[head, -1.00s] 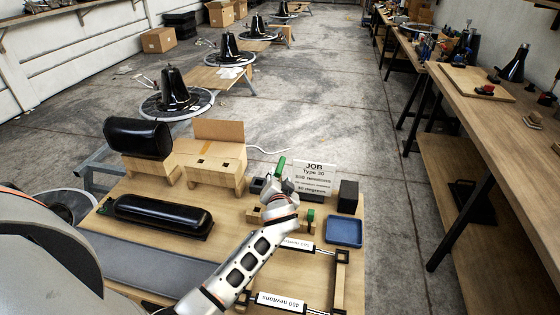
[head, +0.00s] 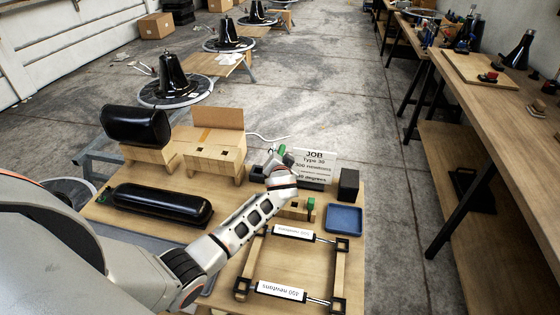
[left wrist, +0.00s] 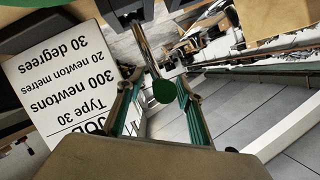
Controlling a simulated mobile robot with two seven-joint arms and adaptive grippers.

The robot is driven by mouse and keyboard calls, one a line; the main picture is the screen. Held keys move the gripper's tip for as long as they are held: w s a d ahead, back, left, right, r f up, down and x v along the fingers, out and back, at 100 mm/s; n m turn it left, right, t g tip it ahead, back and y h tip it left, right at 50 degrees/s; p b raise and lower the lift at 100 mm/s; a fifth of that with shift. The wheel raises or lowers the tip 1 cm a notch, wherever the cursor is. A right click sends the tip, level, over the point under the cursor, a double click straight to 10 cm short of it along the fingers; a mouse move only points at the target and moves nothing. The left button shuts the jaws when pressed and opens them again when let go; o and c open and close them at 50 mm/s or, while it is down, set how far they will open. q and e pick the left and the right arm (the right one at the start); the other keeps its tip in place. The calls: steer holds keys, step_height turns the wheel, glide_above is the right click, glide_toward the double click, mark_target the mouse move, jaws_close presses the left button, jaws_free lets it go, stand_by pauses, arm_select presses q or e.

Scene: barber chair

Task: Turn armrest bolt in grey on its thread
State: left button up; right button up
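My left gripper (head: 280,157) is at the back of the bench, just left of the JOB card (head: 316,160). The left wrist view shows its two fingers with green pads (left wrist: 157,82) spread wide apart. A green disc (left wrist: 163,91) at the end of a grey metal shaft (left wrist: 146,45) shows between the fingers, with gaps on both sides; contact is not visible. A long black padded armrest (head: 160,204) lies on the bench at the left. I cannot make out the grey armrest bolt for certain. My right gripper is not in view.
A wooden block stand (head: 215,160) and a black pad (head: 136,124) stand at the back left. A black block (head: 348,184), a blue tray (head: 343,219) and a frame with labelled rods (head: 293,233) are at the right. A long workbench (head: 500,120) runs beyond a floor gap.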

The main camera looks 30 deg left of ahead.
arm_select(q)
steer(key=shift+c, duration=0.4)
jaws_close()
steer(key=shift+r, duration=0.15)
